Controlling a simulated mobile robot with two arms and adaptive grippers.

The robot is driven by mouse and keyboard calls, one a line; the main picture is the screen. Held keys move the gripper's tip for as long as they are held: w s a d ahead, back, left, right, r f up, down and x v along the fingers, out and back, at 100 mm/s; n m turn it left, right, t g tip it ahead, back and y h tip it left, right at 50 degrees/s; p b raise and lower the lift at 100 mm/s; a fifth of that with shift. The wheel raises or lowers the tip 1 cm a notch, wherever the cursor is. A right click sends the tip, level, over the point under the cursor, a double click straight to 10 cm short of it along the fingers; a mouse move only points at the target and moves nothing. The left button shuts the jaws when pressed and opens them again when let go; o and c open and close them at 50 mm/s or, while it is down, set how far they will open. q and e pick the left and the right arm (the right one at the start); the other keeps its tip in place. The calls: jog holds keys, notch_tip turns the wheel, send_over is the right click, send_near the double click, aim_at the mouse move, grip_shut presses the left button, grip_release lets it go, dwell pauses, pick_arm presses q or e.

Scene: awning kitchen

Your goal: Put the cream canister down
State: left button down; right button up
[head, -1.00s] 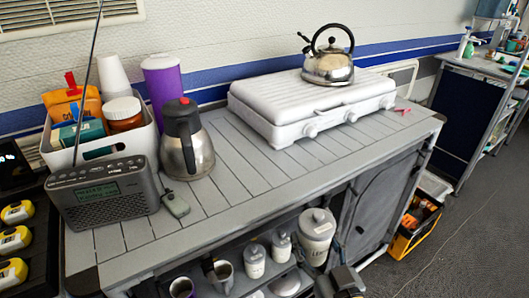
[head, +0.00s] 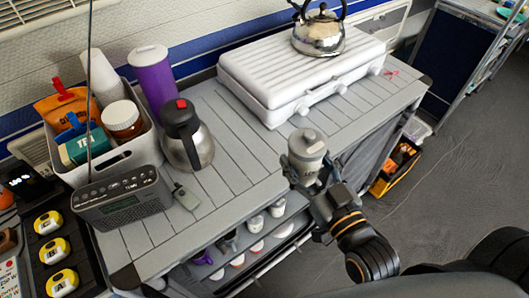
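The cream canister (head: 307,144) has a pale lidded body with dark lettering. It is upright near the front edge of the grey slatted counter (head: 235,135). My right gripper (head: 308,172) is around its body, with fingers on both sides, so it appears shut on the canister. I cannot tell whether the canister's base touches the counter or is held above it. The gripper hides its lower part. My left gripper is not in view.
A white camp stove (head: 300,75) with a steel kettle (head: 318,32) stands behind the canister. A steel jug (head: 187,140), a radio (head: 122,197) and a filled caddy (head: 140,148) stand at left. Bare slats lie between jug and canister. Smaller canisters (head: 255,223) sit on the shelf below.

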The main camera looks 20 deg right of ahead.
jog(key=w+a+f+b, duration=0.1)
jog(key=w+f, duration=0.2)
jog(key=w, duration=0.1)
jog(key=w+a+f+b, duration=0.1)
jog(key=w+f+b, duration=0.1)
jog(key=w+f, duration=0.1)
jog(key=w+a+f+b, duration=0.1)
jog(key=w+f+b, duration=0.1)
jog(key=w, duration=0.3)
jog(key=shift+w+a+f, duration=0.25)
jog(key=shift+a+f, duration=0.1)
jog(key=shift+f, duration=0.25)
jog(key=shift+w+f, duration=0.2)
jog(key=shift+f, duration=1.65)
jog(key=shift+f, duration=0.1)
jog(key=o, duration=1.2)
jog(key=shift+o, duration=0.2)
